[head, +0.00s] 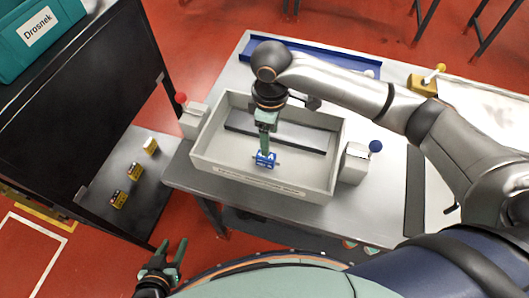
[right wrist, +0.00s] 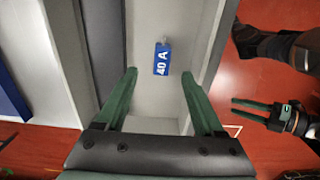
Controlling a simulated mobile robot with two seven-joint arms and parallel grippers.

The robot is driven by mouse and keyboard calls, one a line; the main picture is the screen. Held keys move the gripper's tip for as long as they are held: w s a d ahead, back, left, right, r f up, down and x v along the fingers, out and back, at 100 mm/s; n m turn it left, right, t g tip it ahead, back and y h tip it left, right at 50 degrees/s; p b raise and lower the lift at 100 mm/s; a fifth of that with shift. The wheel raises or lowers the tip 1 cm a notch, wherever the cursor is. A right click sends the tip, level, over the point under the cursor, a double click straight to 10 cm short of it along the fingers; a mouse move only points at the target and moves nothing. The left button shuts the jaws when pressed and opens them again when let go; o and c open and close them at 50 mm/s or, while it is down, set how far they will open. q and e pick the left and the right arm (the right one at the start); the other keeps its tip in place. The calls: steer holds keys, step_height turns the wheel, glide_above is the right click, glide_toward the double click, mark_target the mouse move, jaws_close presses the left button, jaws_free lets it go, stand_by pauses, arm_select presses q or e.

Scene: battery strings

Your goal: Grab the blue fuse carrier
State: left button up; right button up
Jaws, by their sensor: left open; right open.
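The blue fuse carrier (head: 265,160) lies on the floor of a grey tray (head: 208,155), near its front wall. In the right wrist view the carrier (right wrist: 162,60) shows a "40 A" label and sits between and just beyond my fingertips. My right gripper (head: 265,148) points down into the tray above the carrier. In the right wrist view its fingers (right wrist: 159,77) are apart with nothing between them. In the head view its fingers partly cover the carrier. My left gripper (head: 168,262) is open and empty, off the table's front left.
A dark bar (head: 275,132) lies in the tray. A red-knobbed block (head: 194,122) and a blue-knobbed block (head: 353,164) stand at its sides. A blue tray (head: 315,58) lies behind.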

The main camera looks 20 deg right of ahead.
mark_target(266, 159)
step_height(266, 159, down, 4)
steer(key=shift+r, duration=0.1)
steer(key=shift+a+f, duration=0.2)
steer(key=shift+f, duration=1.15)
steer(key=shift+a+f, duration=0.15)
steer(key=shift+f, duration=1.2)
steer(key=shift+c, duration=0.2)
jaws_close()
